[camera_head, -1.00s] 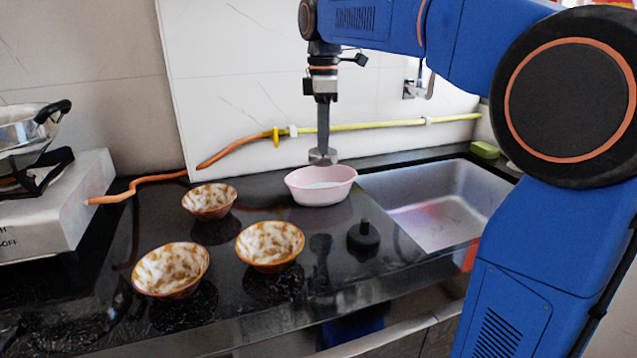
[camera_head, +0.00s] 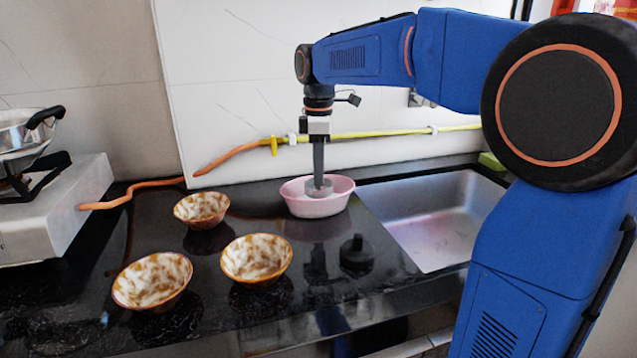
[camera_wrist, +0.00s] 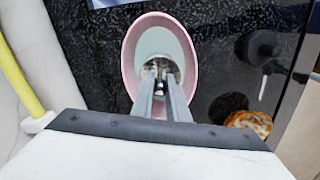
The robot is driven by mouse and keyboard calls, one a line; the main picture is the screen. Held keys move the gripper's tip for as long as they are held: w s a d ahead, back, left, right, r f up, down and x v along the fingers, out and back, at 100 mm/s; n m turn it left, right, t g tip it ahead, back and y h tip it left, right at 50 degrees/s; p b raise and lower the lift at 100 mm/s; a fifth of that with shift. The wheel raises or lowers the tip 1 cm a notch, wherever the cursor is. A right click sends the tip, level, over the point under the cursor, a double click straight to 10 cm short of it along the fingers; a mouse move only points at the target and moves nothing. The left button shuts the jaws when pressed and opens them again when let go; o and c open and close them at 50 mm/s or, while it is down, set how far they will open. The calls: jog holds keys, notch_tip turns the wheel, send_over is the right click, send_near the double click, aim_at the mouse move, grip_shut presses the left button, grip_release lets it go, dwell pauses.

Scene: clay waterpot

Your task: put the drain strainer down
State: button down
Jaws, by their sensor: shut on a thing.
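The drain strainer (camera_head: 319,188) is a small round metal piece at the lower end of my gripper (camera_head: 319,176). My gripper is shut on it and points straight down into the pink oval tub (camera_head: 338,205). In the wrist view the strainer (camera_wrist: 163,68) shows between the fingertips, over the pale tub floor and inside the pink rim (camera_wrist: 190,50). The tub's front wall partly hides the strainer's underside in the head view, so I cannot tell whether it touches the floor.
Several brown-and-white bowls (camera_head: 256,258) stand to the left and front of the tub. A black knobbed stopper (camera_head: 357,252) sits in front, and a steel sink (camera_head: 440,215) lies to the right. A yellow-orange hose (camera_head: 370,135) runs along the wall behind.

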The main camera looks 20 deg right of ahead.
jog(key=shift+f, duration=1.45)
jog(key=shift+f, duration=0.15)
jog(key=c, duration=1.7)
grip_release()
jog(key=shift+c, duration=0.2)
notch_tip(320, 180, up, 12)
jog(key=shift+r, duration=0.1)
jog(key=shift+s, duration=0.1)
